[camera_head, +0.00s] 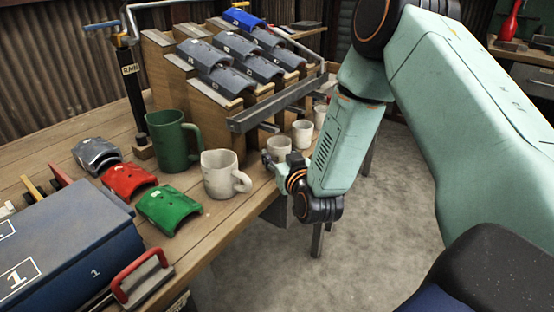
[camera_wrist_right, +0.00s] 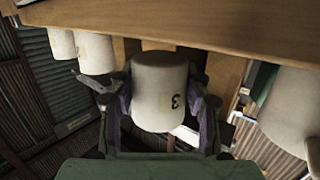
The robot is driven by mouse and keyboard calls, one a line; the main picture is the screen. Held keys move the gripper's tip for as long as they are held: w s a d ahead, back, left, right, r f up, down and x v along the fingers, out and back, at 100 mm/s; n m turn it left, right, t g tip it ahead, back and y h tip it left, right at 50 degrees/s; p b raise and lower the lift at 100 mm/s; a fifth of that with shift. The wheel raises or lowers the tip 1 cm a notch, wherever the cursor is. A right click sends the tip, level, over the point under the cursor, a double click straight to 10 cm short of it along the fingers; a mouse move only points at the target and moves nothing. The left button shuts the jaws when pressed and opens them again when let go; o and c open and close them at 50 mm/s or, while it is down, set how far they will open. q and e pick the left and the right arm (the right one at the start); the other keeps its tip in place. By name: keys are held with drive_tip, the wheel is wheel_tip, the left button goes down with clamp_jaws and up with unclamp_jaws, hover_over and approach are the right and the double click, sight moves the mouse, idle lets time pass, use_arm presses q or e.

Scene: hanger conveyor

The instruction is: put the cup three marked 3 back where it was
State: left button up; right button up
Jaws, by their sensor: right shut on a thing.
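The white cup marked 3 (camera_wrist_right: 158,88) is between the two fingers of my right gripper (camera_wrist_right: 162,108) in the wrist view, its black digit facing the camera. My right gripper is shut on it. In the head view the cup (camera_head: 279,146) is near the table's front edge, just below the roof-tile rack, and my right gripper (camera_head: 284,163) partly hides its lower part. I cannot tell whether its base touches the table. My left gripper is not in view.
Two white cups (camera_head: 302,133) (camera_head: 320,116) stand in a row behind it along the rack. A larger white mug (camera_head: 220,176) and a green jug (camera_head: 173,141) stand to the left. Tile pieces (camera_head: 168,209) and a blue box (camera_head: 70,245) lie nearer. The wooden table (camera_head: 215,218) is bare near its front edge.

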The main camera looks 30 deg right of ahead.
drive_tip(key=shift+w+d+f+b, duration=0.2)
drive_tip(key=shift+w+f+b, duration=0.25)
drive_tip(key=shift+w+f, duration=0.3)
drive_tip(key=shift+w, duration=0.1)
drive_tip(key=shift+f, duration=0.1)
drive_tip(key=shift+f, duration=0.1)
drive_tip(key=o, duration=1.2)
